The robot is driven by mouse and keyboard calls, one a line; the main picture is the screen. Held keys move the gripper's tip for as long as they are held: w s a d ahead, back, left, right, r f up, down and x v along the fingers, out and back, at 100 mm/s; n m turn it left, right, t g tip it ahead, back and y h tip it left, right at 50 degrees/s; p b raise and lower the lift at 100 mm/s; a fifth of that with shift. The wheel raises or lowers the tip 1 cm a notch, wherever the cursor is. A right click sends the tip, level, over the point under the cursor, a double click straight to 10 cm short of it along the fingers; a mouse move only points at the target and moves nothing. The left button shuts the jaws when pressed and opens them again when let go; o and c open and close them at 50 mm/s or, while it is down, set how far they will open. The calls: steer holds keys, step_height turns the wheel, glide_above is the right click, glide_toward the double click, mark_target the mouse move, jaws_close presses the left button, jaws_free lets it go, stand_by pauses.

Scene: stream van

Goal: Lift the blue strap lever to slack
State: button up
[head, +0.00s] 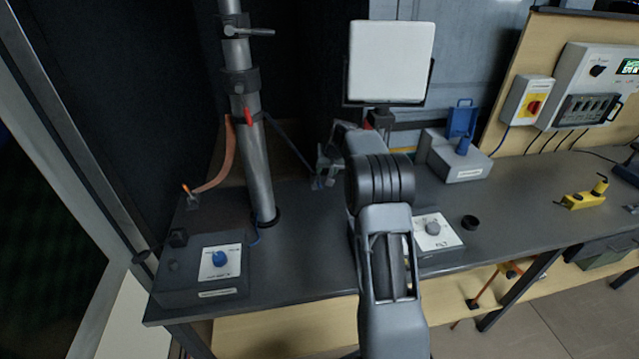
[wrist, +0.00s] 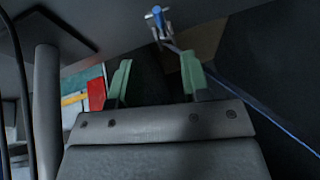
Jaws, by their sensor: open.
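The blue strap lever (wrist: 158,18) is a small blue and metal fitting at the top of the wrist view, with a thin dark blue strap (wrist: 240,100) running from it to the lower right. In the head view the lever (head: 317,183) shows small and unclear on the dark bench top, at the lower end of the strap (head: 289,145) from the pole. My gripper (wrist: 156,78) is open, its two green fingers apart with nothing between them. The lever lies beyond the fingertips, apart from them. In the head view the gripper (head: 326,163) is just above the lever, its fingers hard to make out.
A grey pole (head: 257,165) stands on the bench (head: 310,260), left of my arm. An orange strap (head: 220,165) runs down its left side. A box with a blue knob (head: 219,258) stands front left. A blue-handled grey box (head: 457,162) stands back right.

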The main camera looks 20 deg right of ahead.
mark_target(319, 183)
steer(key=x, duration=0.9)
steer(key=shift+w+f+p, duration=0.1)
steer(key=shift+f+p, duration=0.2)
steer(key=shift+p, duration=0.1)
jaws_close()
